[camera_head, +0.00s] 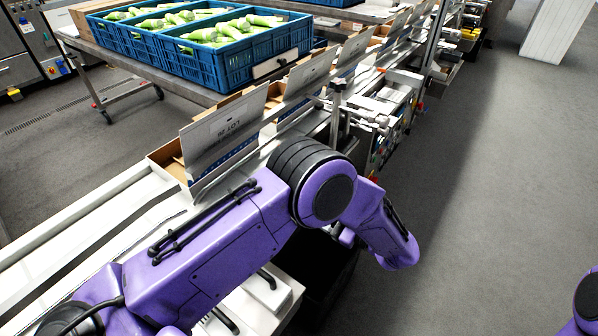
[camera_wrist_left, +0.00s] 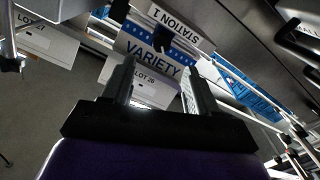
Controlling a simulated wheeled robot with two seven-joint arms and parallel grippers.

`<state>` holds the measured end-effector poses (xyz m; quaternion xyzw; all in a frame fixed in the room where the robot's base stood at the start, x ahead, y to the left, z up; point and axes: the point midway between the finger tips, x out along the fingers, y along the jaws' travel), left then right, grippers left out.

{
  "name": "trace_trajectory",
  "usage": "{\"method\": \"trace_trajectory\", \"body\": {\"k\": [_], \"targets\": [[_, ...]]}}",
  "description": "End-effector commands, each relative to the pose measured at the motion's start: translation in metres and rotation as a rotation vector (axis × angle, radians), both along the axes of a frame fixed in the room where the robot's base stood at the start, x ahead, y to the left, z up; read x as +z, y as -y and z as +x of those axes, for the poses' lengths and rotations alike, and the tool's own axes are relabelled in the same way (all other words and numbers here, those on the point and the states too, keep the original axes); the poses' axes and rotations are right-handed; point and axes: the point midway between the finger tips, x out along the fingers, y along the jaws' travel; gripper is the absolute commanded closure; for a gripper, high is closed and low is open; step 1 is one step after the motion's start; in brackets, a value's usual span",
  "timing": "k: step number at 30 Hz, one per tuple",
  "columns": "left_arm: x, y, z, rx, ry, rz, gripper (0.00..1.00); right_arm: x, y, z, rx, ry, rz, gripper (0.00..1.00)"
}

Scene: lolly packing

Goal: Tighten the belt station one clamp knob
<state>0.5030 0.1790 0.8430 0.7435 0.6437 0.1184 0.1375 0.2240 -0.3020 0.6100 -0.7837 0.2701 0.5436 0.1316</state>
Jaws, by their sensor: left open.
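My left gripper (camera_wrist_left: 160,78) is open in the left wrist view, its two dark fingers apart with nothing held between them. A dark shape (camera_wrist_left: 149,38), perhaps the clamp knob, shows beyond the fingertips and apart from them, in front of the blue VARIETY panel (camera_wrist_left: 143,56). A STATION 1 sign (camera_wrist_left: 178,27) is next to it. In the head view my left arm crosses the belt line and hides the area below it; its gripper cannot be made out there. A metal post with a dark top (camera_head: 338,86) stands behind the arm. My right gripper is out of view.
Open cartons with raised flaps, one marked LOT 26 (camera_head: 222,130), line the belt. Blue crates of green-and-white lollies (camera_head: 245,70) stand on a table behind. Machinery (camera_head: 378,110) lies beyond my arm. The grey floor (camera_head: 490,180) at right is clear.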

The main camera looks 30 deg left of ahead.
Motion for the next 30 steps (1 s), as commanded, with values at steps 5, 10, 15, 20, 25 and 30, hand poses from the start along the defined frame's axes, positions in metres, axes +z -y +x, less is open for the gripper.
{"method": "trace_trajectory", "body": {"k": [5, 10, 15, 20, 25, 30], "targets": [[0.002, -0.021, 0.002, 0.008, -0.002, -0.001, 0.41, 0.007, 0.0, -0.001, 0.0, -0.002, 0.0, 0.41], [0.003, -0.062, 0.005, 0.013, -0.004, -0.001, 0.41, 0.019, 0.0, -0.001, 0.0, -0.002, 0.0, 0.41], [0.002, -0.093, 0.01, 0.011, -0.003, -0.001, 0.41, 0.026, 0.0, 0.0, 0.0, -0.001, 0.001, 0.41], [0.0, -0.106, 0.013, 0.007, -0.001, 0.0, 0.41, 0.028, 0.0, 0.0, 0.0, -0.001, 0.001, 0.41], [0.0, -0.107, 0.013, 0.004, 0.0, 0.0, 0.41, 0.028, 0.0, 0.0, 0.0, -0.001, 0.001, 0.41], [0.0, -0.107, 0.013, 0.005, 0.0, 0.0, 0.7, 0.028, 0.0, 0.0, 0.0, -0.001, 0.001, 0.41]]}}
